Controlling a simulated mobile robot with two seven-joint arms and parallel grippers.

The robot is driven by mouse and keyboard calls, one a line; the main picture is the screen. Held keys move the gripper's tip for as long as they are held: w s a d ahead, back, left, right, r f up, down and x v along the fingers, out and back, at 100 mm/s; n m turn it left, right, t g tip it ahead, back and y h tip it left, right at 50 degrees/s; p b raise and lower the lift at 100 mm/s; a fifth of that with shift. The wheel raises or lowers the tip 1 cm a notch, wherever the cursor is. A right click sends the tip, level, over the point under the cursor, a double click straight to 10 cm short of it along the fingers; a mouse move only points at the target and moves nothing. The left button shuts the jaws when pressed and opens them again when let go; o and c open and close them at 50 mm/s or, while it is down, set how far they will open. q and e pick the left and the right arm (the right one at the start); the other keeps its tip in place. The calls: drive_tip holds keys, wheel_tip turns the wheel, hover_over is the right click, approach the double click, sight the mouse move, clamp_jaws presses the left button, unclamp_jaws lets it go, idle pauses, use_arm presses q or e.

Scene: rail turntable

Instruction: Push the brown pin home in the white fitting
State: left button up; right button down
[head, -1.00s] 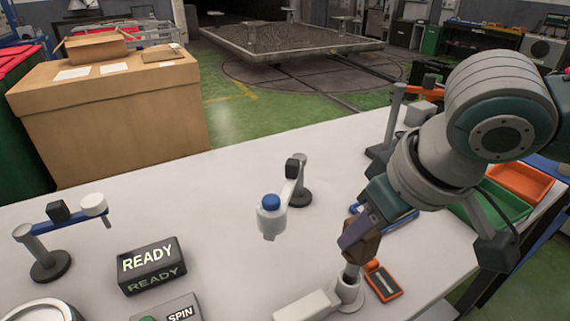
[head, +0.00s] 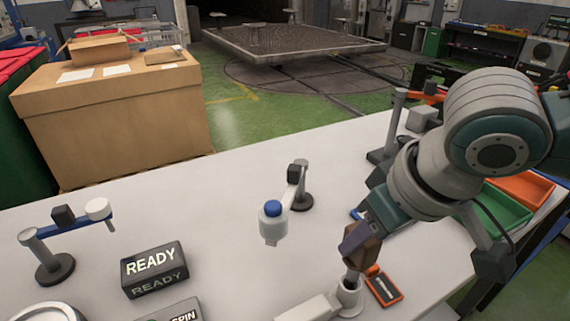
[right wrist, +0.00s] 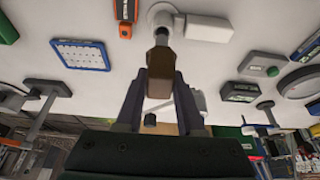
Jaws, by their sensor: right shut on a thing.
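The brown pin (head: 367,252) is in my right gripper (head: 358,238), which is shut on its thick brown body. Its narrow grey end points down at the white fitting (head: 349,297), a round socket with a white block joined at its side. In the right wrist view the pin (right wrist: 160,70) lies between the fingers (right wrist: 160,95), with its grey end over the mouth of the fitting (right wrist: 164,12). The end appears to be at or in the opening; how deep, I cannot tell. My left gripper is out of view.
An orange-edged dark device (head: 384,286) lies just right of the fitting. A stand holding a white, blue-topped part (head: 272,222) is to the left, with a READY sign (head: 154,268) farther left. Green (head: 500,213) and orange (head: 524,185) bins are at right. The table's middle is clear.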

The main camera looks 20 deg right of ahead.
sight(357, 263)
drive_tip(key=shift+r, duration=0.1)
drive_tip(key=shift+p, duration=0.4)
drive_tip(key=shift+f+b, duration=0.55)
drive_tip(key=shift+f, duration=0.4)
drive_tip(key=shift+f+b, duration=0.65)
drive_tip(key=shift+f, duration=0.4)
drive_tip(key=shift+f+b, duration=0.55)
drive_tip(key=shift+f, duration=0.4)
drive_tip(key=shift+c, duration=2.2)
unclamp_jaws()
drive_tip(key=shift+r, duration=0.1)
drive_tip(key=p+v, duration=0.2)
drive_tip(key=v, duration=0.8)
